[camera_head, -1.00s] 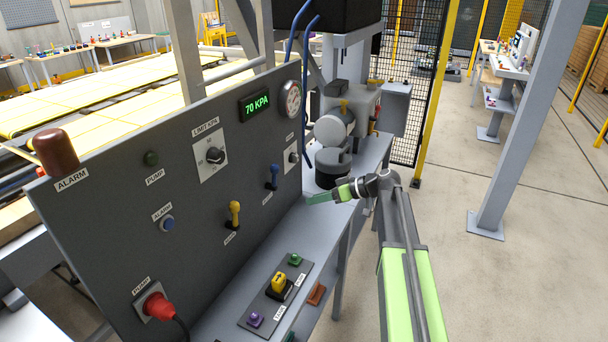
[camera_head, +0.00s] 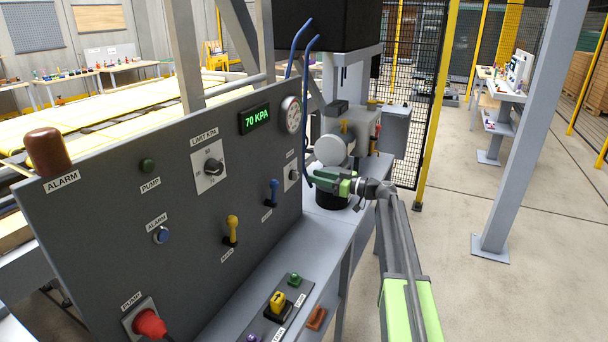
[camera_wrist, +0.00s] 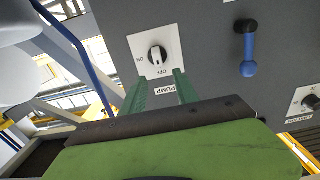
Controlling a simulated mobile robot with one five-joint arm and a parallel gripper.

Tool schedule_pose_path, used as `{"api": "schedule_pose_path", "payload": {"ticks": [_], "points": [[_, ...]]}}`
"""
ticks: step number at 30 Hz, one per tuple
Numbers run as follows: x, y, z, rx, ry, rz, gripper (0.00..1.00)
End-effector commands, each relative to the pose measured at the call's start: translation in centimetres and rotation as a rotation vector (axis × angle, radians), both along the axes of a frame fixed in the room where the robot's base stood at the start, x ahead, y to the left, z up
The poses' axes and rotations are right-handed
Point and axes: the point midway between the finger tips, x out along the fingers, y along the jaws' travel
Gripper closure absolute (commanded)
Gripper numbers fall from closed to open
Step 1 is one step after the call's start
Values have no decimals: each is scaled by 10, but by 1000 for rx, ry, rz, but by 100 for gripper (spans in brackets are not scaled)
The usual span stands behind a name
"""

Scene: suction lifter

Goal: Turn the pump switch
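The pump switch is a black rotary knob on a white plate marked ON and OFF, at the right end of the grey panel (camera_head: 110,215). In the head view the switch (camera_head: 293,175) is small, just left of my gripper (camera_head: 318,180). In the wrist view the switch (camera_wrist: 157,54) is directly ahead, upper centre, with a PUMP label below it. The two green fingers of my gripper (camera_wrist: 160,82) are apart, with nothing between them. Their tips point at the plate's lower edge, and the knob shows just beyond them. I cannot tell whether they touch the plate.
A blue lever (camera_head: 272,190) and a yellow lever (camera_head: 232,230) stick out of the panel left of the switch. A blue hose (camera_head: 306,110) hangs near my gripper. Grey pump machinery (camera_head: 345,135) stands behind it on the bench. Open floor lies to the right.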

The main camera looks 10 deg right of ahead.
Motion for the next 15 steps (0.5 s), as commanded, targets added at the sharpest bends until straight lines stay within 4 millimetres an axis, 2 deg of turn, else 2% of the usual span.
{"api": "schedule_pose_path", "payload": {"ticks": [1,6,10,15], "points": [[9,11,0,0,0,2,64],[27,36,0,0,0,1,64],[35,47,0,0,0,0,64],[37,50,0,0,0,-1,64]]}}
